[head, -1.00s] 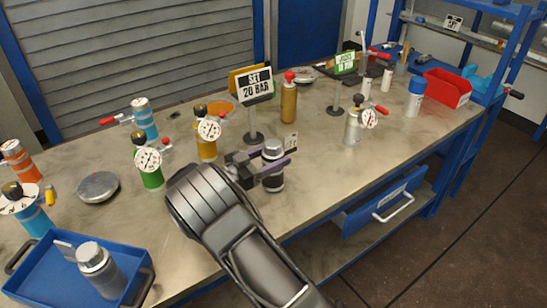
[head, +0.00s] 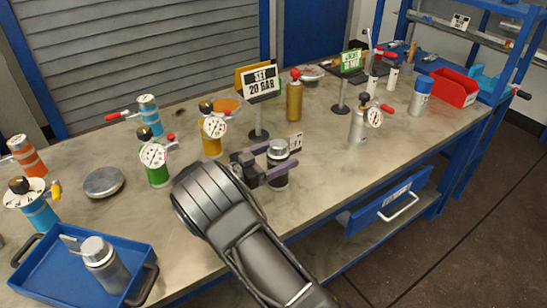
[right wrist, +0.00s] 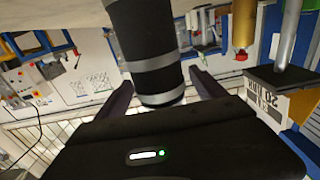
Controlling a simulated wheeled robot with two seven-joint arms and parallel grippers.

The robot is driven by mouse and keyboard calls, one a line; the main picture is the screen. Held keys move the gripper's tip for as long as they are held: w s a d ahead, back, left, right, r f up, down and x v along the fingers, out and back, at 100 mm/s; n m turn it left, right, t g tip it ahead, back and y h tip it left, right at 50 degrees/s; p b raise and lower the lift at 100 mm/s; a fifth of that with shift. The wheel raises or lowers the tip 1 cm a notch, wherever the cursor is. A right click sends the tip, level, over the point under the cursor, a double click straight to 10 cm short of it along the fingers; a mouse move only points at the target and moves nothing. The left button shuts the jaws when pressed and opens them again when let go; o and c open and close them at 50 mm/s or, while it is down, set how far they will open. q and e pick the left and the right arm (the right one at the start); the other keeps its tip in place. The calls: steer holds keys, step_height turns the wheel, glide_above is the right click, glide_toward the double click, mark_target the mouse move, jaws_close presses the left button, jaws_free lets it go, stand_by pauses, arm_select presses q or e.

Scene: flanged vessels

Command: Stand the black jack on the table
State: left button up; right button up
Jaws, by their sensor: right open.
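The black jack (head: 279,170) is a short dark cylinder with light grey bands and a pale top. In the head view it looks upright on the table (head: 340,185), at its middle; its foot is partly hidden by a finger. In the right wrist view the black jack (right wrist: 147,48) fills the top centre, its banded end between the fingers. My right gripper (head: 283,163) is open, one finger on each side of the jack. In the right wrist view both fingers of the right gripper (right wrist: 160,92) are spread, with gaps beside the jack. My left gripper is out of view.
The "SET 20 BAR" sign (head: 260,82) stands close behind the jack, with a gold bottle (head: 294,100) beside it. Gauged vessels in green (head: 156,165) and yellow (head: 211,138) stand left. A blue tray (head: 45,270) holds a silver vessel. Table right of the jack is clear.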

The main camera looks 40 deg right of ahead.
steer(key=shift+a+r, duration=0.1)
steer(key=a+b, duration=0.1)
steer(key=a, duration=1.1)
steer(key=shift+w, duration=0.15)
